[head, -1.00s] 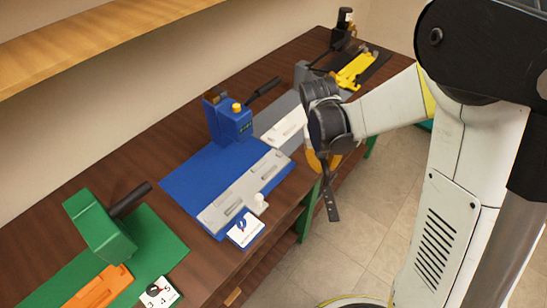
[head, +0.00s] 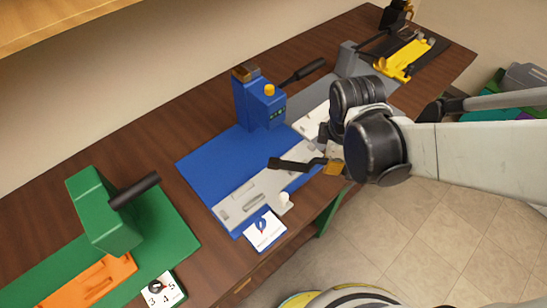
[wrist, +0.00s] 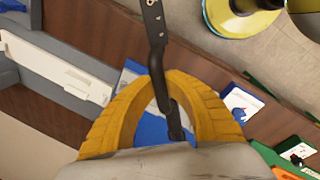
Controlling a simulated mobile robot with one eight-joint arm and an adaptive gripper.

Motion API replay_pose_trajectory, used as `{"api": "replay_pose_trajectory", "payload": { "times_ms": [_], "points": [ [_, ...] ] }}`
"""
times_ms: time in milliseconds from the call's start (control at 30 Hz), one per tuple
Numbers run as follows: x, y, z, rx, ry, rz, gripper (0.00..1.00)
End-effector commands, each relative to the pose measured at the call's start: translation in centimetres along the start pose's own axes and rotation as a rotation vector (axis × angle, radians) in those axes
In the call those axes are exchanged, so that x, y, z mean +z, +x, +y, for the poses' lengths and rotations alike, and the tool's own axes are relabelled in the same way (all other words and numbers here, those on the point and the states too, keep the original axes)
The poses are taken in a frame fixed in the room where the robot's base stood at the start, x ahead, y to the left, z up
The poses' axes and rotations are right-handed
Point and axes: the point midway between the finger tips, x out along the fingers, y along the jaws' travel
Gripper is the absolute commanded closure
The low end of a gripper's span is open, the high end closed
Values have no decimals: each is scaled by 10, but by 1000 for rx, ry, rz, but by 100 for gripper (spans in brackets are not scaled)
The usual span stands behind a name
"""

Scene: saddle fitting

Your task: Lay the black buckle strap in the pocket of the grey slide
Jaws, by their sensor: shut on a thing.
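The black buckle strap (head: 290,164) is held in my gripper (head: 333,167), whose yellow fingers are shut on it. In the head view the strap points left, over the far right part of the grey slide (head: 236,205). I cannot tell whether it touches the slide. The slide is a long pale bar with recesses, on the blue mat (head: 205,165); its right part is partly hidden by the strap and gripper. In the wrist view the strap (wrist: 154,30) runs up from between the yellow fingers (wrist: 168,85), and its lower end shows in the gap.
A blue press (head: 257,103) with a black lever stands behind the slide. A white knob (head: 284,198) and a card (head: 265,230) are at the slide's front. A green press (head: 100,210) is at left, a yellow fixture (head: 407,60) at far right.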

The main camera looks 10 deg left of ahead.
Motion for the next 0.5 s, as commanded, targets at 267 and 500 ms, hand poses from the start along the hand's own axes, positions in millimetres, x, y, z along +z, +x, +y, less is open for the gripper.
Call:
{"api": "replay_pose_trajectory", "payload": {
  "times_ms": [267,500],
  "points": [
    [-35,-35,-43,13,-653,118,100],
    [-49,-42,-56,26,-888,161,100]
  ]
}}
